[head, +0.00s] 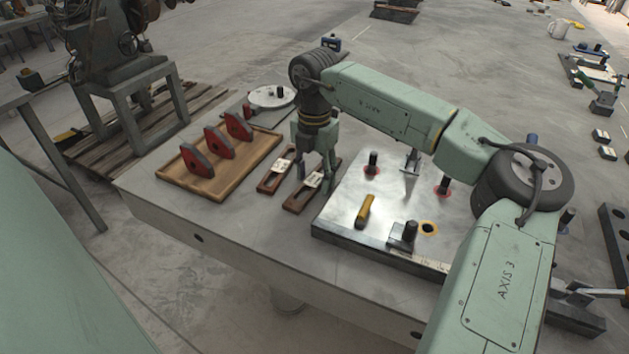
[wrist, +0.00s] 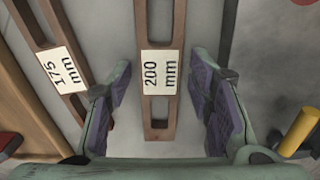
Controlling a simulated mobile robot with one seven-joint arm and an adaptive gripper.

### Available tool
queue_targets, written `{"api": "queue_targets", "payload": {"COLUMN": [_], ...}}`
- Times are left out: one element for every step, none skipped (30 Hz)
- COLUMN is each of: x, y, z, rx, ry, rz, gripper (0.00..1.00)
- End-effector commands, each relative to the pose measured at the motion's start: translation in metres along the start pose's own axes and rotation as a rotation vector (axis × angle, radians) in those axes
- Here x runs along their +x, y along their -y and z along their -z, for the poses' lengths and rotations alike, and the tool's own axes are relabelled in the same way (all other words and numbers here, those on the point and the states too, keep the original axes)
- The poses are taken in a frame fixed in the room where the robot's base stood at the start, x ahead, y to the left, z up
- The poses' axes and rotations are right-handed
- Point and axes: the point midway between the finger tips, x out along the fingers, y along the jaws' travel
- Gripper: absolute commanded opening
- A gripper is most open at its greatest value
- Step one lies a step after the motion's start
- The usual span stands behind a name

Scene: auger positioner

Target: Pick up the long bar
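The long bar is a brown slotted bar (wrist: 159,120) with a white "200 mm" label, lying flat on the grey table in the wrist view. In the head view it shows as the right one of two brown bars (head: 296,205). A similar bar labelled "175 mm" (wrist: 60,72) lies to its left, and in the head view (head: 270,183). My gripper (wrist: 161,105) is open, with its purple finger pads on either side of the 200 mm bar and visible gaps to it. In the head view my gripper (head: 315,178) points down over that bar and partly hides it.
A wooden tray (head: 198,190) with several red-and-grey pieces stands to the left. A metal plate (head: 345,218) with black knobs and a yellow cylinder (head: 366,209) lies close on the right. A round disc (head: 268,97) lies behind the tray.

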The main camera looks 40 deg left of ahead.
Motion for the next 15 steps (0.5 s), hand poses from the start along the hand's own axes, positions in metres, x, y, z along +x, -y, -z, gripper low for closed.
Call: {"api": "queue_targets", "payload": {"x": [-0.0002,-0.0002,-0.0003,-0.0003,-0.0003,-0.0003,-0.0003,-0.0004,-0.0004,-0.0004,-0.0004,-0.0004,-0.0004,-0.0004,-0.0004], "y": [0.0000,0.0000,0.0000,-0.0001,-0.0001,-0.0001,-0.0001,-0.0001,-0.0001,-0.0001,-0.0001,-0.0001,-0.0001,-0.0001,-0.0001], "z": [0.0000,0.0000,0.0000,0.0000,0.0000,0.0000,0.0000,0.0000,0.0000,0.0000,0.0000,0.0000,0.0000,0.0000,0.0000], "rx": [0.000,0.000,0.000,0.000,0.000,0.000,0.000,0.000,0.000,0.000,0.000,0.000,0.000,0.000,0.000], "ry": [0.000,0.000,0.000,0.000,0.000,0.000,0.000,0.000,0.000,0.000,0.000,0.000,0.000,0.000,0.000], "rz": [0.000,0.000,0.000,0.000,0.000,0.000,0.000,0.000,0.000,0.000,0.000,0.000,0.000,0.000,0.000], "gripper": [0.42,0.40,0.37,0.35,0.33,0.31,0.29,0.27,0.24,0.22,0.20,0.17,0.15,0.13,0.11]}}
